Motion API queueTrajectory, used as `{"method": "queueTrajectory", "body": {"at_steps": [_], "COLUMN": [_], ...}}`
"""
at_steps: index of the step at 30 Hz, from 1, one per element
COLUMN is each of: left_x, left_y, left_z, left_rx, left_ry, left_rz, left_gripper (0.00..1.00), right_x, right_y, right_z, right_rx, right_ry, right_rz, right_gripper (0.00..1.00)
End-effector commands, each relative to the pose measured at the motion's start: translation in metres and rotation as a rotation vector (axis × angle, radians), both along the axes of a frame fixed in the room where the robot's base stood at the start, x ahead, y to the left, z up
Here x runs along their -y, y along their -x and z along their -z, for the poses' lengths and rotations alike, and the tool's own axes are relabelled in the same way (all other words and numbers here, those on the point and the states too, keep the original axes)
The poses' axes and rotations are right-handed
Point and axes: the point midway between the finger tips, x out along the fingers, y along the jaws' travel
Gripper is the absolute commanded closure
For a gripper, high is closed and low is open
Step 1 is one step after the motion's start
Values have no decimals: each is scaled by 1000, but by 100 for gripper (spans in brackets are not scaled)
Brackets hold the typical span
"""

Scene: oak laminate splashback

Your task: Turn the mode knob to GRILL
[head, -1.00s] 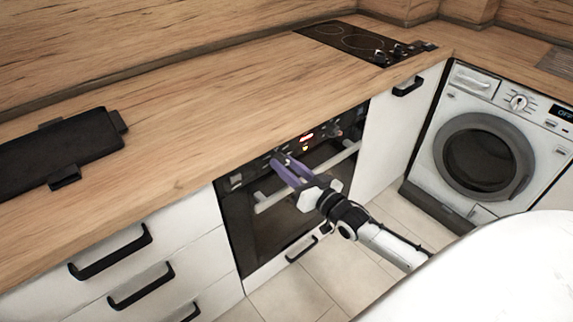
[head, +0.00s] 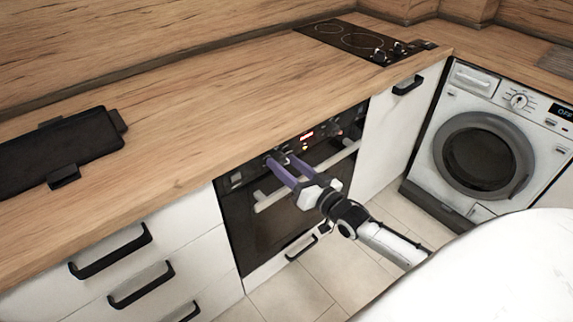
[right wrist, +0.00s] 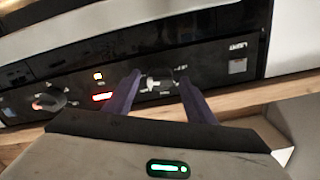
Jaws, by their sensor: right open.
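The oven's black control panel (head: 236,180) runs under the worktop edge. In the right wrist view a dark knob with a pale grip bar (right wrist: 158,82) sits on the panel (right wrist: 215,65) between my fingers. The labels around it are too small to read, so I cannot tell its setting. My right gripper (head: 279,159) is open, its purple fingers pointing at the panel's left part. In the right wrist view the fingertips (right wrist: 160,84) stand either side of this knob; I cannot tell whether they touch it. My left gripper is not in view.
The oven's handle bar (head: 270,198) sticks out below the panel. The worktop (head: 200,120) overhangs it. A washing machine (head: 482,150) stands right.

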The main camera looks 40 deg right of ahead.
Motion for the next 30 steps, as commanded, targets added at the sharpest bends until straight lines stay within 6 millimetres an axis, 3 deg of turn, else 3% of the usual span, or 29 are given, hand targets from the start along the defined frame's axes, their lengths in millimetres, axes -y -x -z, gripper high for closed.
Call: {"method": "queueTrajectory", "body": {"at_steps": [5,15,21,30], "left_x": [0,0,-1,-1], "left_y": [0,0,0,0], "left_z": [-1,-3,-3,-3], "left_rx": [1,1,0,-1], "left_ry": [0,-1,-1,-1], "left_rz": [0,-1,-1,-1], "left_gripper": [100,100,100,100], "right_x": [0,5,8,8], "right_y": [7,69,96,103], "right_z": [0,2,1,0], "right_rx": [-1,-4,-2,1], "right_ry": [0,0,0,0], "right_rz": [-1,0,0,0], "right_gripper": [50,50,50,50]}}
